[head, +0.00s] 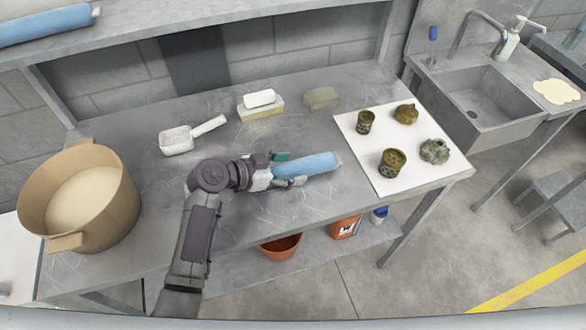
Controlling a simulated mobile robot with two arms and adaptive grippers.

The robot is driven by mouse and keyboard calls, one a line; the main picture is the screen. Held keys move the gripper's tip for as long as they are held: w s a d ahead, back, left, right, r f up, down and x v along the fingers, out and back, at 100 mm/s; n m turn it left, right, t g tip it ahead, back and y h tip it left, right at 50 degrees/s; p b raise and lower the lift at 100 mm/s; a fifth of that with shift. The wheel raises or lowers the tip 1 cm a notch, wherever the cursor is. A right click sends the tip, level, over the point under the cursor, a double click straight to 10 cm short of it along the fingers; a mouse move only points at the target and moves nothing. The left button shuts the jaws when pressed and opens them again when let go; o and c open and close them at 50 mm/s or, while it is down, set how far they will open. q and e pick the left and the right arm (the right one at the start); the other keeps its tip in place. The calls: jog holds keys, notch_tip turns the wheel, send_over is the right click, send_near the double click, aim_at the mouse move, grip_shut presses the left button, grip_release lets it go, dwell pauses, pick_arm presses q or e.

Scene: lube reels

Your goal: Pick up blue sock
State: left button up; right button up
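A blue sock (312,164), a soft light-blue roll, is on the grey metal table (240,205) near the middle. My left gripper (286,170) is at the left end of this sock, with one finger along its far side and one along its near side. The fingers look close to or touching the sock; whether they press on it I cannot tell. The sock's left end is partly hidden by the gripper. Another blue roll (40,25) lies on the upper shelf at the top left. My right gripper is out of view.
A brown pot (112,212) stands at left. A white scoop (178,140), a soap bar on a sponge (261,108) and a greenish block (321,98) lie behind. A white mat (410,170) with several small pots is right. A sink (485,105) stands beyond.

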pick_arm(q)
jog(key=c, duration=0.8)
